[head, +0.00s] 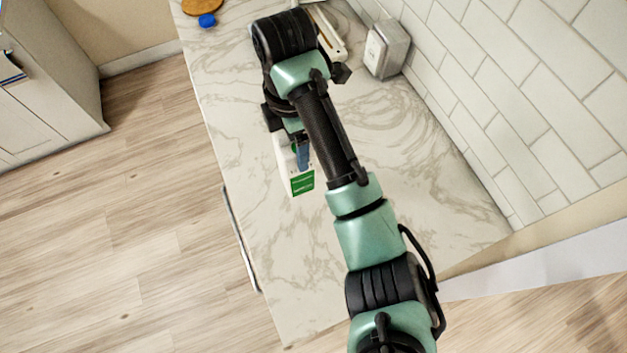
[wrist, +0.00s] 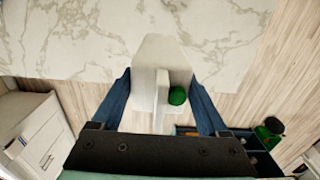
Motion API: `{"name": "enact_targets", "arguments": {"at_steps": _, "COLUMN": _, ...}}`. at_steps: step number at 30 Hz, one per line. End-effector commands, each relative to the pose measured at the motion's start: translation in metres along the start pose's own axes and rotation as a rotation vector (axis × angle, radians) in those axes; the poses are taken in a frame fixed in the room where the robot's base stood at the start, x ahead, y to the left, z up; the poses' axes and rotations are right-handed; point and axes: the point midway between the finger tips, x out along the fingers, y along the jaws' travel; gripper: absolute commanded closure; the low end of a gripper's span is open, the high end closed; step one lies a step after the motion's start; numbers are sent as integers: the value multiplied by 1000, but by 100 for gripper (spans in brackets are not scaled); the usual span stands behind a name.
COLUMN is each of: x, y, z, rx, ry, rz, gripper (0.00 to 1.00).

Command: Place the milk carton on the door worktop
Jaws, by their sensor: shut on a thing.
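The milk carton (head: 303,183) is white with green print and shows partly from behind my arm in the head view. In the wrist view the white carton (wrist: 158,52) sits between the two blue fingers, with its green cap (wrist: 177,96) towards me. My gripper (wrist: 160,88) is shut on the carton; in the head view it is mostly hidden by my arm. The marble worktop (head: 300,265) lies under the carton in the head view. I cannot tell whether the carton touches it. The worktop (wrist: 70,40) also shows in the wrist view.
A grey box-shaped item (head: 387,48) and a long cream object (head: 330,40) stand by the tiled wall. A blue item (head: 207,20) and a round wooden board (head: 203,5) lie at the far end. The worktop's near part is clear. A cabinet (head: 45,90) stands across the floor.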

Motion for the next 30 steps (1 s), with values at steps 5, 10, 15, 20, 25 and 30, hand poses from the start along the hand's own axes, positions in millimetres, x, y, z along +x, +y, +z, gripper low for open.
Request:
{"name": "enact_targets", "arguments": {"at_steps": 5, "x": 30, "y": -1, "z": 0, "rx": 2, "ry": 1, "rz": -4, "gripper": 100}}
{"name": "enact_targets", "arguments": {"at_steps": 10, "x": 50, "y": 0, "z": 0, "rx": 1, "ry": 0, "rz": -1, "gripper": 100}}
{"name": "enact_targets", "arguments": {"at_steps": 15, "x": 66, "y": -1, "z": 0, "rx": 1, "ry": 0, "rz": -4, "gripper": 100}}
{"name": "enact_targets", "arguments": {"at_steps": 20, "x": 86, "y": 0, "z": 0, "rx": 1, "ry": 0, "rz": -2, "gripper": 100}}
{"name": "enact_targets", "arguments": {"at_steps": 25, "x": 92, "y": 0, "z": 1, "rx": 0, "ry": -1, "rz": 0, "gripper": 100}}
{"name": "enact_targets", "arguments": {"at_steps": 30, "x": 92, "y": 0, "z": 0, "rx": 0, "ry": -1, "rz": 1, "gripper": 100}}
